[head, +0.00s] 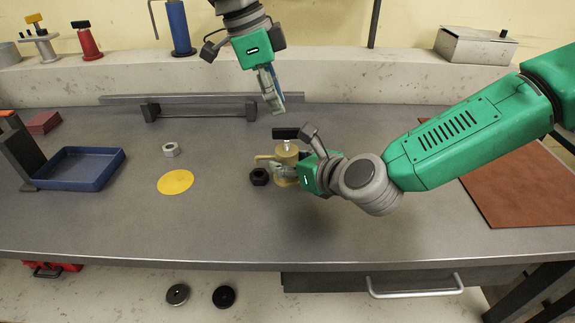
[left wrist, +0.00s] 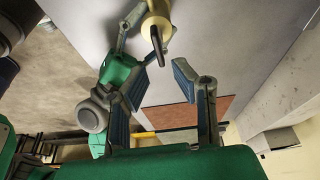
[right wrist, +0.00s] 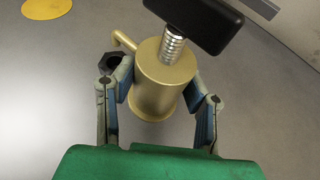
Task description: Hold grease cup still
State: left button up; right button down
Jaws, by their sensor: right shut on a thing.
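The grease cup is a brass cylinder (head: 285,159) with a side spout, a threaded stem and a black T-handle (head: 287,133). It stands upright on the bench. My right gripper (head: 288,172) is shut on the cup's body from the right. In the right wrist view the cup (right wrist: 158,88) sits between both finger pads, with its spout pointing left and its handle (right wrist: 198,20) above. My left gripper (head: 273,100) hangs above and behind the cup, fingers down, empty. The left wrist view shows its fingers (left wrist: 160,82) apart, with the cup (left wrist: 156,13) beyond them.
A black nut (head: 259,177) lies close to the cup's left. A grey nut (head: 171,149), yellow disc (head: 175,182) and blue tray (head: 80,168) lie farther left. A rail (head: 198,110) stands behind; a brown mat (head: 520,190) lies right. The front middle is clear.

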aim_at(287, 134)
pick_arm(q)
jog(key=shift+x, duration=2.95)
jog(key=shift+s+d, duration=0.1)
grip_shut()
